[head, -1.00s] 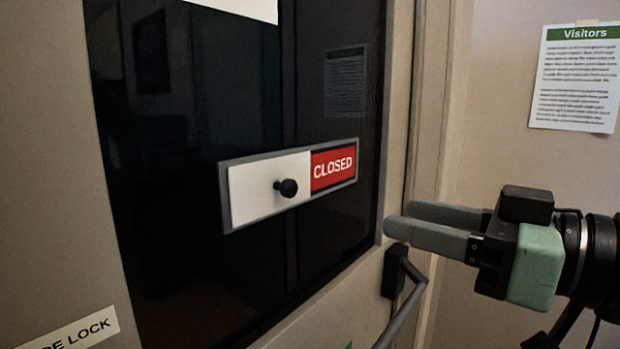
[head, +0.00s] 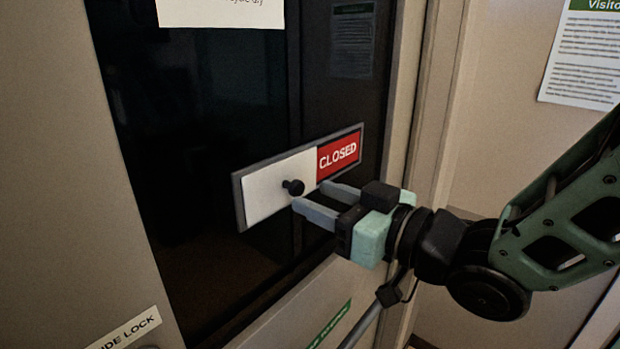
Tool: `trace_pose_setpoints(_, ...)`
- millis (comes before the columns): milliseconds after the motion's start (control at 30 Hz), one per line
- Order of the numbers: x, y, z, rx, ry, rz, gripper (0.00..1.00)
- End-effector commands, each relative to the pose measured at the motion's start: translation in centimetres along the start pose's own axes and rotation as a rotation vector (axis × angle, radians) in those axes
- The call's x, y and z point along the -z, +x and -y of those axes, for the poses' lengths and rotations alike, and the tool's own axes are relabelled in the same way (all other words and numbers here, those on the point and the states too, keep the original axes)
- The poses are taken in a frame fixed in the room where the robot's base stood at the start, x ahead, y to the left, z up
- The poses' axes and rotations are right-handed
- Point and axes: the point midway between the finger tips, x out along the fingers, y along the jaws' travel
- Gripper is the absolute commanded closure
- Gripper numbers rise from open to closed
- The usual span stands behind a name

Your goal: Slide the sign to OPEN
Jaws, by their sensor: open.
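The sign (head: 240,202) is a grey-framed plate on the dark glass of the door. A white sliding cover (head: 270,192) fills its left part, and the red CLOSED panel (head: 340,153) shows at its right. A black knob (head: 294,187) sticks out near the cover's right end. My gripper (head: 316,197) is open in front of the sign, just right of and close to the knob. Its two fingers point left toward the knob, which does not look to be between them. I cannot tell whether a fingertip touches the knob.
The door has a handle bar (head: 362,328) below my gripper and a green label (head: 331,322) on its lower rail. A label ending in LOCK (head: 125,331) is at lower left. A paper notice (head: 220,12) is at the top, and a Visitors sheet (head: 588,55) hangs on the right wall.

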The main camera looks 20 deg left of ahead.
Motion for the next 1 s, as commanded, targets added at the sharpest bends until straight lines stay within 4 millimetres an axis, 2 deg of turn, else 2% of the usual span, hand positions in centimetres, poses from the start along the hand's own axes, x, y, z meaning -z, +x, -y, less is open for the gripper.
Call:
trace_pose_setpoints(100, 0.2, 1.6, 0.0, 0.002, 0.0, 0.002, 0.56)
trace_pose_setpoints(200, 0.1, 2.3, 0.0, 0.0, 0.0, 0.001, 0.56)
trace_pose_setpoints(567, 0.0, 2.7, -0.1, -0.001, 0.0, 0.0, 0.56)
trace_pose_setpoints(700, 0.0, 2.7, -0.1, -0.001, 0.0, 0.0, 0.95)
trace_pose_setpoints(733, 0.0, 2.7, -0.1, -0.001, 0.0, 0.0, 1.0)
trace_pose_setpoints(867, 0.0, 2.7, -0.1, -0.001, 0.0, 0.0, 1.0)
trace_pose_setpoints(1000, -0.1, 2.7, -1.0, -0.003, -0.001, 0.0, 1.0)
